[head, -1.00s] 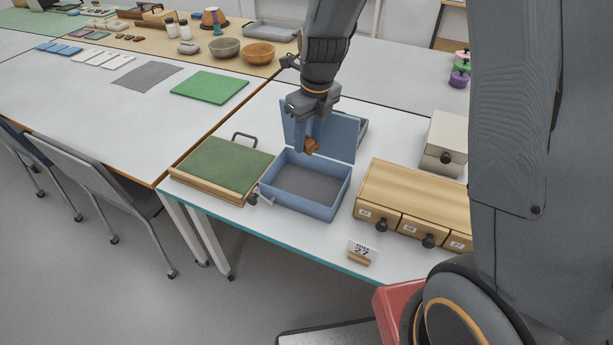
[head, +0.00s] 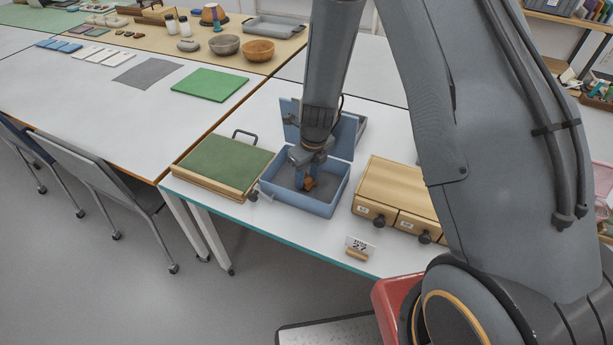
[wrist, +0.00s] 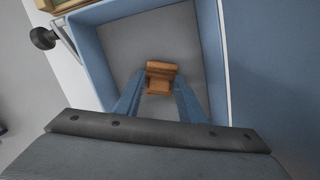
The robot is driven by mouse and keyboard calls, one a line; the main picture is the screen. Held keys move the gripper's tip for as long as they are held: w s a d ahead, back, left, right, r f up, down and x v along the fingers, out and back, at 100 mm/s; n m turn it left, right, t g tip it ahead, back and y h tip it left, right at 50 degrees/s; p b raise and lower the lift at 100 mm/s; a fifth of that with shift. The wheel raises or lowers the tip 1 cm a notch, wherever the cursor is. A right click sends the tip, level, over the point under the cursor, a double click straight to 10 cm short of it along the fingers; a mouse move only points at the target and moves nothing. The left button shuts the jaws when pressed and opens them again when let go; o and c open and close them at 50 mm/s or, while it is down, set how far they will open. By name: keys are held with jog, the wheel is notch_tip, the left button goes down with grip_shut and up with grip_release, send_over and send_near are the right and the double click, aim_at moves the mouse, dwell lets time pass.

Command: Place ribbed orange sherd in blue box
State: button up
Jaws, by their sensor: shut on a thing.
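The ribbed orange sherd (head: 309,184) is a small orange-brown piece held between the fingertips of my gripper (head: 306,178). The wrist view shows the sherd (wrist: 161,76) at the ends of the two blue fingers, with ridges across it. My gripper is shut on it, inside the open blue box (head: 296,201). The box has a grey floor, and its lid stands open at the back. The wrist view shows the box walls (wrist: 96,14) around the sherd. I cannot tell whether the sherd touches the floor.
A green-topped wooden case (head: 222,165) stands left of the box. A wooden drawer unit (head: 400,190) with black knobs stands at its right. A small number card (head: 360,246) stands near the table's front edge. The back table area is partly clear.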

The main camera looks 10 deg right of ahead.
aim_at(310, 184)
jog(key=shift+f, duration=0.15)
jog(key=o, duration=1)
jog(key=shift+o, duration=0.2)
notch_tip(310, 184, up, 11)
jog(key=s+b, duration=0.1)
jog(key=s+d+r+n, duration=0.3)
jog(key=s+n, duration=0.2)
jog(key=n, duration=0.4)
jog(key=s+d+r+n, duration=0.3)
jog(key=s+n, duration=0.3)
jog(key=n, duration=0.4)
jog(key=s+d+r+n+h, duration=0.1)
jog(key=s+d+r+n, duration=0.2)
jog(key=n, duration=0.7)
jog(key=shift+s+d+r, duration=0.2)
jog(key=shift+s+r, duration=0.3)
jog(key=shift+s, duration=0.65)
jog(key=shift+f+b, duration=0.2)
jog(key=shift+b, duration=0.1)
